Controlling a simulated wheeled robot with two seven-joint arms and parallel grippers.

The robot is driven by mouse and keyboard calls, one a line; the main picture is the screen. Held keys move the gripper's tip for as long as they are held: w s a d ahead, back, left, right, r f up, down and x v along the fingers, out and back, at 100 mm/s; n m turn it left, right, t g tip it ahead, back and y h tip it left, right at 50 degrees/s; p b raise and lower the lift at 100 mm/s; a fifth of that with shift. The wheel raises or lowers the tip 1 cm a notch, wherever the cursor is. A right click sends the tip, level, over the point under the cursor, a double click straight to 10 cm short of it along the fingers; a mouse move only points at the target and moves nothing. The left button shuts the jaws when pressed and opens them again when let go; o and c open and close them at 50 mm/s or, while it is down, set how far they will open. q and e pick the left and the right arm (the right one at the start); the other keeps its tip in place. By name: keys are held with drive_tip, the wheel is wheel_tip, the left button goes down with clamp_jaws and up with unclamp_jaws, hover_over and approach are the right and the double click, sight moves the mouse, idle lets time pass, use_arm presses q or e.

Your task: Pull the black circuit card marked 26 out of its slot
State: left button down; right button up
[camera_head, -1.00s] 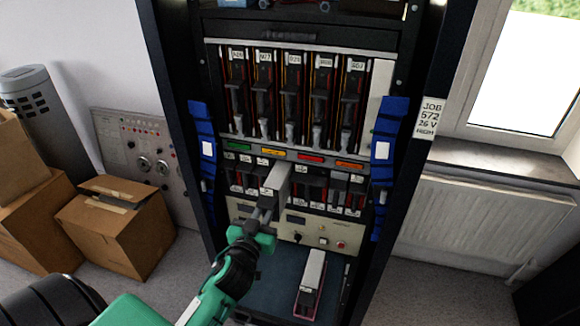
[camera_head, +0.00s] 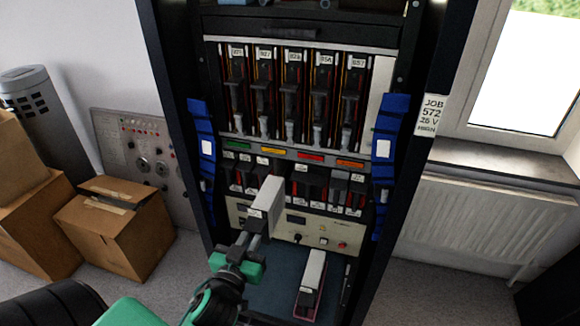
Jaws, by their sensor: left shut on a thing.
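My left gripper (camera_head: 251,242) is shut on a circuit card (camera_head: 268,194) in front of the lower card row of the rack. The card shows a light grey side and a small white label at its near end; I cannot read the mark. Its near end is between the fingers, and its far end points toward the lower row (camera_head: 315,190). The card hides part of that row, and I cannot tell whether its far end is clear of its slot. My right gripper is not in view.
An upper row of labelled cards (camera_head: 292,95) stands above coloured strips. A similar grey card (camera_head: 312,275) lies on the blue shelf (camera_head: 279,273) below. Cardboard boxes (camera_head: 120,235) stand at left.

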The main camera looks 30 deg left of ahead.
use_arm(q)
drive_tip(key=b+v, duration=0.2)
drive_tip(key=v, duration=0.5)
idle(0.4)
